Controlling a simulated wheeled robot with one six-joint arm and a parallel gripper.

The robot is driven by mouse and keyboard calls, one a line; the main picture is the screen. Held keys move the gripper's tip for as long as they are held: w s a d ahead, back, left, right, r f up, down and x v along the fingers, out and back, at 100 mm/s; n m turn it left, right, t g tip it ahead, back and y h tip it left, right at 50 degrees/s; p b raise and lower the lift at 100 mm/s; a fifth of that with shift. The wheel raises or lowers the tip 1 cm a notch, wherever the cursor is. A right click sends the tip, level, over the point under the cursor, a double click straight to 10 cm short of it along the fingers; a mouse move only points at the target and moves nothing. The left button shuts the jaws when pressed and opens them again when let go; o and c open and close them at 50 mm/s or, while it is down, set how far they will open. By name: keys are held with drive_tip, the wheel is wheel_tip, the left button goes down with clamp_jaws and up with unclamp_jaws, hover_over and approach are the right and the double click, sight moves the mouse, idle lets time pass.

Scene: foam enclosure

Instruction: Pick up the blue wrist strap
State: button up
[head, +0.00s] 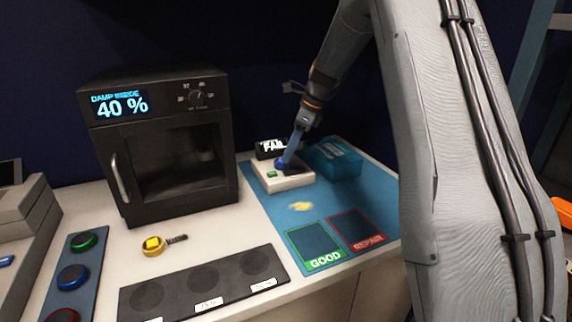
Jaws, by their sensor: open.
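The blue wrist strap (281,163) seems to be the small blue rounded item on top of the white tester box (286,182). It is small and partly covered by my gripper, so its shape is hard to make out. My gripper (291,156) reaches down from the upper right, with its blue fingers at or just above the strap. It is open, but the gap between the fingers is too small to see. I cannot tell whether the fingers touch the strap.
A FAIL display (271,148) and a teal box (336,158) stand close to the tester. The blue mat (272,212) has GOOD and REPAIR squares. A black oven (165,145), a yellow strap-like ring (153,246) and a dark tray (175,277) are left.

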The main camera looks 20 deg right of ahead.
sight(289, 165)
drive_tip(key=shift+a+p+x, duration=0.2)
drive_tip(key=shift+p+x, duration=0.3)
drive_tip(key=shift+x, duration=1.45)
drive_tip(key=shift+r, duration=0.15)
drive_tip(key=c, duration=0.9)
drive_tip(key=shift+r, duration=0.1)
